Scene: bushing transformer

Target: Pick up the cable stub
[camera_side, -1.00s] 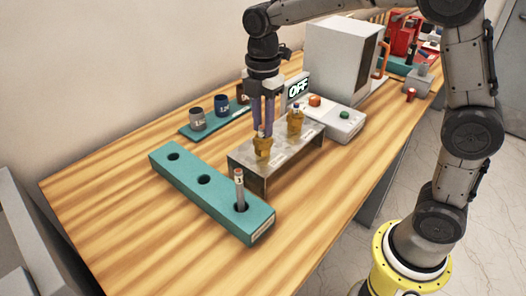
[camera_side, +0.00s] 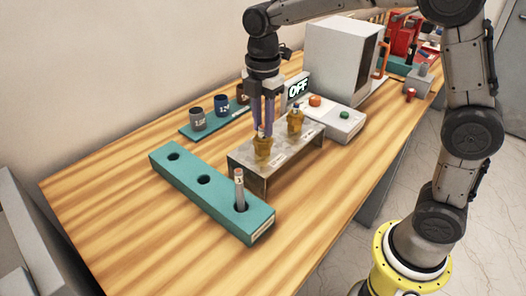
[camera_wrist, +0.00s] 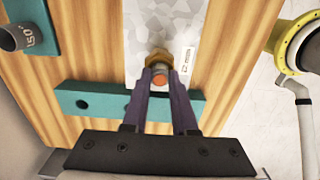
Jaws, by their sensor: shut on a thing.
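My gripper (camera_side: 264,128) points straight down over the near end of the grey metal stand, with its purple fingers closed together. In the wrist view, the fingertips (camera_wrist: 160,84) are shut on the cable stub (camera_wrist: 160,80), which shows a round orange-red end. The stub stands in or on a brass-coloured fitting (camera_side: 262,150) on the stand (camera_side: 245,166). The fingers hide most of the stub, and how deep it sits cannot be told. A second brass fitting (camera_side: 295,121) stands farther back on the same stand.
A teal block with holes (camera_side: 190,187) lies in front, with a grey pin (camera_side: 239,190) upright in its near hole. Labelled cups (camera_side: 197,120) stand on a teal plate at the left. A control box (camera_side: 335,122) and an "OFF" sign (camera_side: 298,90) are behind.

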